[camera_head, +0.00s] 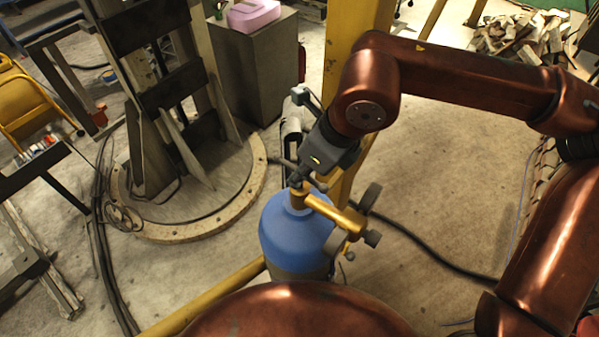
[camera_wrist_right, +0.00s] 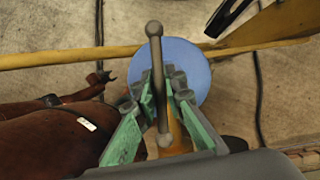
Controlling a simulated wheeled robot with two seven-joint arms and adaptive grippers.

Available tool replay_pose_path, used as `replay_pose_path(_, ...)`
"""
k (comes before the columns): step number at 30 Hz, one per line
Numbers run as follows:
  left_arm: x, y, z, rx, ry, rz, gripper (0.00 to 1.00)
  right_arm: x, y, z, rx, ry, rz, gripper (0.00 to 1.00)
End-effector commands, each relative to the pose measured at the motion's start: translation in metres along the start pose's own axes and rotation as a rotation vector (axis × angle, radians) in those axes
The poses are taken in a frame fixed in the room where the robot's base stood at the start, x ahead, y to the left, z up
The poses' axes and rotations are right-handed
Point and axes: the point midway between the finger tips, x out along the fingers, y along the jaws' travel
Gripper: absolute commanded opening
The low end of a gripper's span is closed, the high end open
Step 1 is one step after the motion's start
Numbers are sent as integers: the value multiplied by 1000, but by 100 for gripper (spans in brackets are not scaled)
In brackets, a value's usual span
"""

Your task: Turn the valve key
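A blue gas cylinder (camera_head: 294,232) stands upright in the head view, with a brass valve (camera_head: 335,212) on its neck. Its blue top (camera_wrist_right: 185,62) also shows in the right wrist view. The valve key is a dark metal bar (camera_wrist_right: 155,60) with a ball at each end, above the cylinder. My right gripper (camera_head: 304,182) reaches down to the key from above. In the right wrist view its green-padded fingers (camera_wrist_right: 162,88) are drawn in close on both sides of the bar. Tiny gaps or contact there are hard to make out. My left gripper is not in view.
A yellow post (camera_head: 352,45) rises behind the cylinder, and a yellow rail (camera_head: 215,291) runs low beside it. A dark hose (camera_head: 430,250) lies on the floor to the right. A column on a round base (camera_head: 190,228) stands left. Open floor lies right.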

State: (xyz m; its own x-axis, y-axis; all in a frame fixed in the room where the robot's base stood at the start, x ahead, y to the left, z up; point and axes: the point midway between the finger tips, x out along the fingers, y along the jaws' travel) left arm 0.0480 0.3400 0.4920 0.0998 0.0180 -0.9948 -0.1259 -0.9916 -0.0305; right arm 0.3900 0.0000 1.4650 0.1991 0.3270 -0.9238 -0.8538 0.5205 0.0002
Motion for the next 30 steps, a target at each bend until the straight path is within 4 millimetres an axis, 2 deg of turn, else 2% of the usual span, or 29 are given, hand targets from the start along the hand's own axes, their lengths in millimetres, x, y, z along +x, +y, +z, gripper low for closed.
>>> replay_pose_path(10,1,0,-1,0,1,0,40,0,0,0,-4,0,3,0)
replay_pose_path(18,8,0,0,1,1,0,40,1,1,0,-101,0,46,0)
replay_pose_path(26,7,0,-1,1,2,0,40,0,1,0,-108,1,46,0)
replay_pose_path(27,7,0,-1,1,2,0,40,0,1,0,-107,1,46,11)
replay_pose_path(30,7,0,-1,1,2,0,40,0,1,0,-107,1,45,18)
